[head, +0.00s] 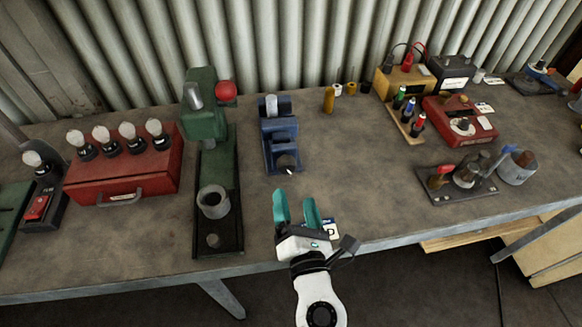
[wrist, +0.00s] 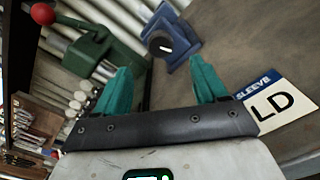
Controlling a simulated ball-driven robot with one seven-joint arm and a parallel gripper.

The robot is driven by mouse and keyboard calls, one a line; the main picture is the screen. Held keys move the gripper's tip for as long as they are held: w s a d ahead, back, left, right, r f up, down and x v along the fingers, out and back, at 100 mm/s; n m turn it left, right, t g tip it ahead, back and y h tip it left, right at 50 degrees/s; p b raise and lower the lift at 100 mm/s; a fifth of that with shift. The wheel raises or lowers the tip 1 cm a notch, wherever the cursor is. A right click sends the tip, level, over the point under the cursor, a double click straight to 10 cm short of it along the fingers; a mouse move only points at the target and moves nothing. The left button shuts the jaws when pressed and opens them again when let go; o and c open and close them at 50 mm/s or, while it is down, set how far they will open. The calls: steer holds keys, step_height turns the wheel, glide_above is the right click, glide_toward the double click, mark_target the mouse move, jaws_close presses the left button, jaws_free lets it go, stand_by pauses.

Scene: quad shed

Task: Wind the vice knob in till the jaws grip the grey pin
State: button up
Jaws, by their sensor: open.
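The blue vice (head: 281,140) stands on the bench, just beyond my gripper in the head view. Its dark round knob (head: 287,162) with a pale mark faces the front edge; the knob also shows in the wrist view (wrist: 160,46). The grey pin (head: 271,104) stands upright at the far end of the vice; whether the jaws touch it I cannot tell. My gripper (head: 297,198) has teal fingers, spread open and empty, short of the knob and apart from it. In the wrist view, the knob lies beyond the gap between the fingertips (wrist: 162,75).
A green press (head: 207,130) with a red ball handle stands left of the vice. A red box (head: 122,172) with bulbs is further left. A white and blue card marked SLEEVE (wrist: 283,100) lies near the gripper. Bench right of the vice is clear up to a dark tray (head: 457,194).

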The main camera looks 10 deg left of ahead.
mark_target(289, 170)
steer(key=x, duration=0.9)
steer(key=shift+w, duration=0.15)
steer(key=c, duration=1.1)
